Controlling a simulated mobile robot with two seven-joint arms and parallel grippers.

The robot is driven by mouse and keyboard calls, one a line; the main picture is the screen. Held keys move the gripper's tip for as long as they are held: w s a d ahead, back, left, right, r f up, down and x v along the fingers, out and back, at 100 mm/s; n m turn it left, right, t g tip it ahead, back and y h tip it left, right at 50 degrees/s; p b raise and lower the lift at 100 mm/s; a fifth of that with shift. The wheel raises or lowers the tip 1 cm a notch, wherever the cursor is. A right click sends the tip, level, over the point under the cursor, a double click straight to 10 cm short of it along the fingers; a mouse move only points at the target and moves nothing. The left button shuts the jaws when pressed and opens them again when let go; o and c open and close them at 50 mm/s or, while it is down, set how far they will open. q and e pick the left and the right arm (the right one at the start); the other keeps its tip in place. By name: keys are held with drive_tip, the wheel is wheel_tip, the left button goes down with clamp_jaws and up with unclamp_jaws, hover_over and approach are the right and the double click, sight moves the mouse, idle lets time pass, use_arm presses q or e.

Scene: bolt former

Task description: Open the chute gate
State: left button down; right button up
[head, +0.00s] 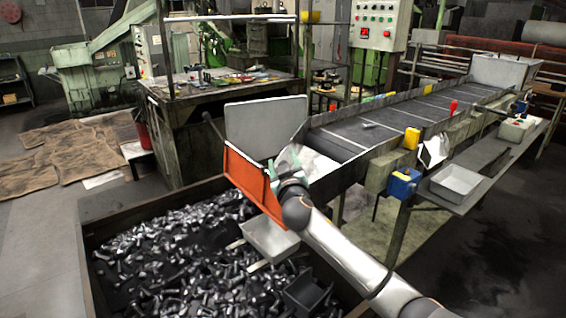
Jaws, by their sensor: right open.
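The end of the conveyor (345,150) forms a chute above the bolt bin. An orange plate (247,178) hangs at this end, and a pale grey panel (265,122) stands upright behind it. I cannot tell for certain which of the two is the gate. A dark lever with a round knob (207,117) sticks up at the left of the plate. My right gripper (282,163) is open at the right edge of the orange plate, in front of the chute mouth. Whether it touches the plate is unclear. The arm hides part of the chute's lower side. My left gripper is not in view.
A large bin (90,262) full of dark bolts lies below, with a grey tray (268,240) inside. A cluttered workbench (205,100) stands behind.

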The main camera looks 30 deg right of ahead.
clamp_jaws()
idle(0.3)
idle(1.0)
